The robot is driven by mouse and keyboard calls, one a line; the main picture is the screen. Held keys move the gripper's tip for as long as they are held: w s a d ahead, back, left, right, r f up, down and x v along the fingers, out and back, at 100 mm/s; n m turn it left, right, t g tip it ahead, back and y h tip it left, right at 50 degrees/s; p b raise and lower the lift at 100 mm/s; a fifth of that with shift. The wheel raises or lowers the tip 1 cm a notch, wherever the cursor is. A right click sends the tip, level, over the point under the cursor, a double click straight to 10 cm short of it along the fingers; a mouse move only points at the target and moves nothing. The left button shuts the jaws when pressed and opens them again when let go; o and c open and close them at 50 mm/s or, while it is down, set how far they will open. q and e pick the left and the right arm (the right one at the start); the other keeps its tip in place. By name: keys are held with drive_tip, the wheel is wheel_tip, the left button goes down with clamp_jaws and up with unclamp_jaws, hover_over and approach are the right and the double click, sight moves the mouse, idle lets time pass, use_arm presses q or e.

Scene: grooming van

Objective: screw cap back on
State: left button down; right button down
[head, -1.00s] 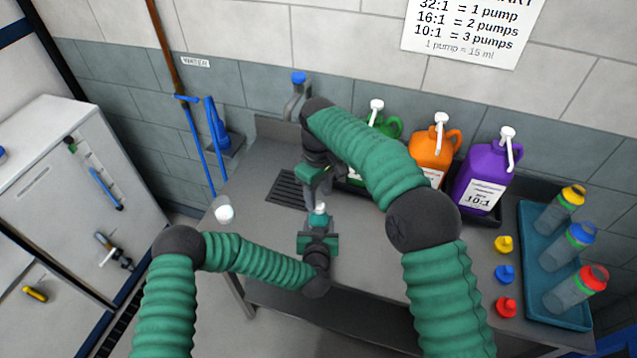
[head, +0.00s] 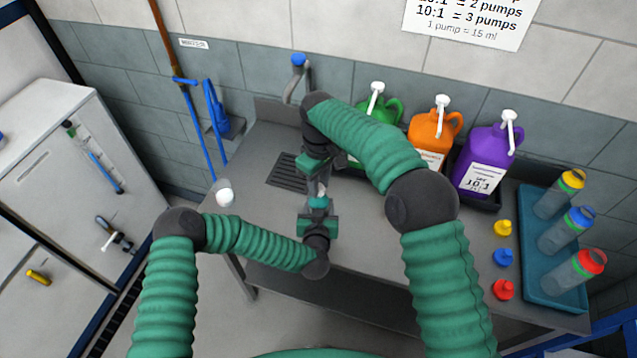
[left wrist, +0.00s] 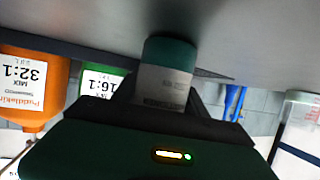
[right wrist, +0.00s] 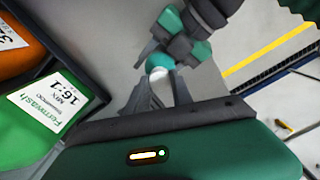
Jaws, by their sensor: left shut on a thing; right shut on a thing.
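My left gripper (head: 318,212) is shut on a small bottle above the front of the counter. The left wrist view shows this bottle (left wrist: 165,82) between the fingers, with a teal end and a pale grey part with dark print. My right gripper (head: 316,183) points down directly above the left one. In the right wrist view its fingertips (right wrist: 160,80) close around a round white cap (right wrist: 157,72) at the bottle held by my left gripper (right wrist: 185,45). The seam between cap and bottle is hidden, so I cannot tell whether the cap is threaded on.
A white-topped item (head: 225,197) stands at the counter's left. Green (head: 388,110), orange (head: 436,130) and purple (head: 487,155) pump jugs line the back. A teal tray (head: 545,285) with capped bottles is at right, with loose yellow, blue and red caps (head: 503,290) beside it.

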drive_tip(key=c, duration=1.1)
unclamp_jaws()
drive_tip(key=shift+o, duration=0.2)
drive_tip(key=shift+r, duration=0.1)
use_arm(q)
drive_tip(key=c, duration=0.5)
unclamp_jaws()
use_arm(e)
wheel_tip(320, 180, up, 12)
drive_tip(key=shift+w, duration=0.25)
use_arm(q)
drive_tip(key=shift+s, duration=0.1)
